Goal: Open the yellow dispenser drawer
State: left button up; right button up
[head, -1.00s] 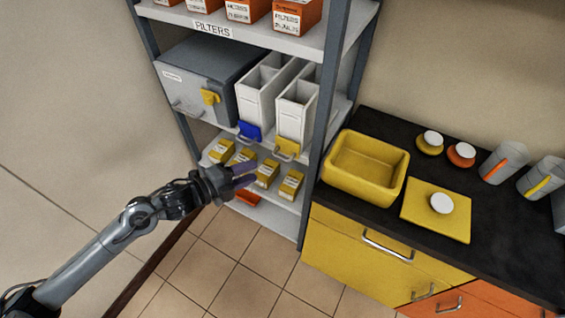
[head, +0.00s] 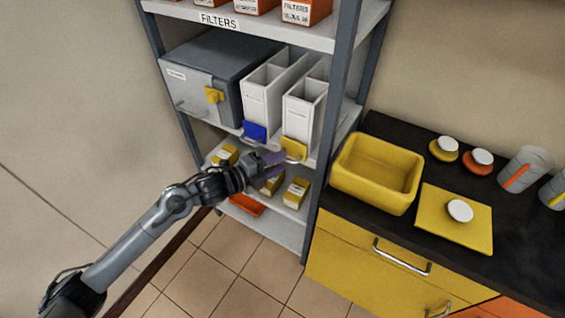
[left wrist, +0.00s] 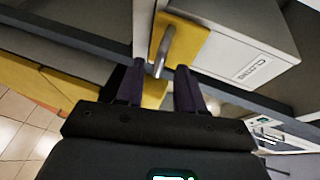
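Two white dispensers stand side by side on the middle shelf. The right one has a yellow drawer (head: 293,149) low at its front, which looks closed. My left gripper (head: 274,162) is just left of and below the yellow drawer in the head view. In the left wrist view my left gripper (left wrist: 154,82) is open, and the handle's end shows between its fingertips. No contact is clear. My right gripper is not in view.
The left dispenser has a blue drawer (head: 255,132). A grey box (head: 215,78) with a yellow latch stands to its left. Yellow boxes (head: 296,192) sit on the shelf below. A shelf post (head: 332,110) and a yellow bin (head: 376,172) are to the right.

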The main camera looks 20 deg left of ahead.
pick_arm(q)
jog(key=shift+x, duration=1.15)
grip_shut()
